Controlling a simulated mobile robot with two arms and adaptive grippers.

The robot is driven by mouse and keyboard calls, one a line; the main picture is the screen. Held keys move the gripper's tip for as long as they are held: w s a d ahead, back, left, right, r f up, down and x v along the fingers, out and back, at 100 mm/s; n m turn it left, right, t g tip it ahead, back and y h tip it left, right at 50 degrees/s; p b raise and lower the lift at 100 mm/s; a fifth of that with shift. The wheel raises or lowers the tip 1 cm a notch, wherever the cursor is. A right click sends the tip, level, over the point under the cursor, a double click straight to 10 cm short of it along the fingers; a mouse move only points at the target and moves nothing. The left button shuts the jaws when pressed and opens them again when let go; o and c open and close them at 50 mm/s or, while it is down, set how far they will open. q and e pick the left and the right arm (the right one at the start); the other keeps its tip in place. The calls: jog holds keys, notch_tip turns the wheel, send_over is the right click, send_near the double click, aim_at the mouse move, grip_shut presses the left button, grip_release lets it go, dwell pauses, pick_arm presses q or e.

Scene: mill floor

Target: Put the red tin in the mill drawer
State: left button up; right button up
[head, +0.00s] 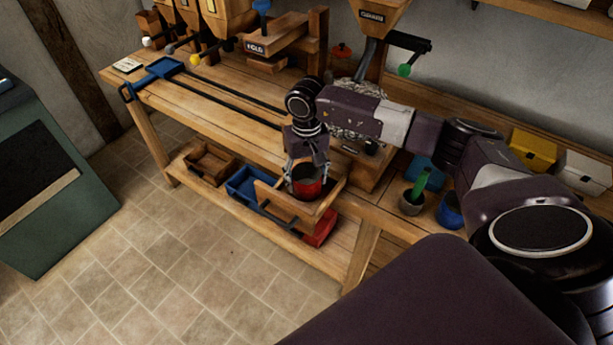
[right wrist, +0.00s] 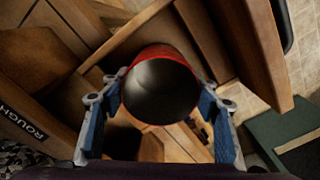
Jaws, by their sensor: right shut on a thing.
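The red tin (head: 308,188) is open-topped with a dark inside. It stands upright between the walls of the pulled-out wooden mill drawer (head: 283,205). My right gripper (head: 307,172) points down from above and is shut on the tin. In the right wrist view the tin (right wrist: 160,92) sits between the two blue-padded fingers of the gripper (right wrist: 162,110), with drawer boards (right wrist: 125,35) around it. I cannot tell whether the tin touches the drawer floor. My left gripper is not in view.
A blue tray (head: 246,187) and a wooden box (head: 208,162) lie on the low shelf, left of the drawer. A red tray (head: 321,228) is below it. The tiled floor in front is clear.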

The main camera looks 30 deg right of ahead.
jog(key=shift+f, duration=0.2)
jog(key=o, duration=1.2)
jog(key=shift+r, duration=0.1)
jog(key=shift+o, duration=0.2)
jog(key=shift+r, duration=0.25)
notch_tip(320, 180, up, 12)
jog(key=b, duration=0.4)
jog(key=shift+f, duration=0.15)
